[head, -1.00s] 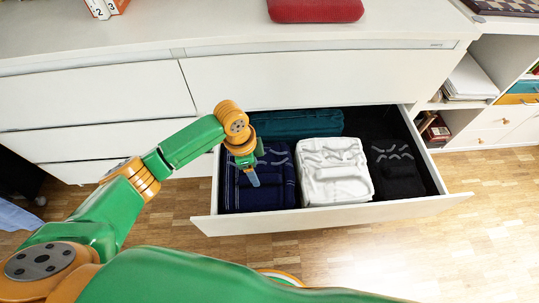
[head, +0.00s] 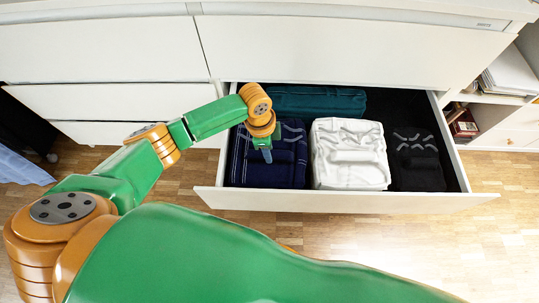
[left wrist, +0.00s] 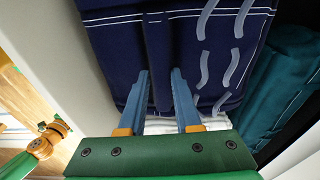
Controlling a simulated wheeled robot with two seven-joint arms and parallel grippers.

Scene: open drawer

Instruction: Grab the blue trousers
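The blue trousers (head: 290,163) lie folded at the front left inside the open drawer (head: 345,202). They are dark navy with white stitching, and they fill much of the left wrist view (left wrist: 190,45). My left gripper (head: 267,157) points down over the left-middle part of the trousers. In the left wrist view its two blue fingers (left wrist: 158,74) are apart, with dark blue cloth showing between and beyond them. I cannot tell whether the fingertips touch the cloth. My right gripper is not in view.
White folded trousers (head: 350,150) lie right of the blue ones, with a black folded garment (head: 415,160) further right. A teal garment (head: 318,101) lies at the drawer's back. Open shelves (head: 490,120) stand at the right. The wooden floor (head: 380,245) before the drawer is clear.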

